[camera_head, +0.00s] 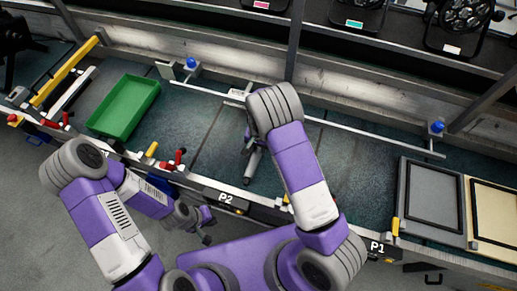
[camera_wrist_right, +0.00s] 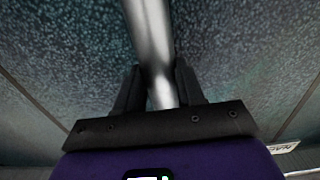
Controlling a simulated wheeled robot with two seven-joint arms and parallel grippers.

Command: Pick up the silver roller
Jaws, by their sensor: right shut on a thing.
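The silver roller (camera_wrist_right: 149,35) is a smooth metal cylinder in the right wrist view. It runs up from between the two dark fingers of my right gripper (camera_wrist_right: 158,88), which is shut on it. The right gripper is mostly hidden by the arm there. I cannot tell whether the roller touches the surface.
A green tray (camera_head: 124,107) lies on the bench at the left. A yellow bar (camera_head: 64,71) is further left. Framed panels (camera_head: 432,198) lie at the right. A rail with blue knobs (camera_head: 437,127) runs along the back. The bench between tray and panels is mostly clear.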

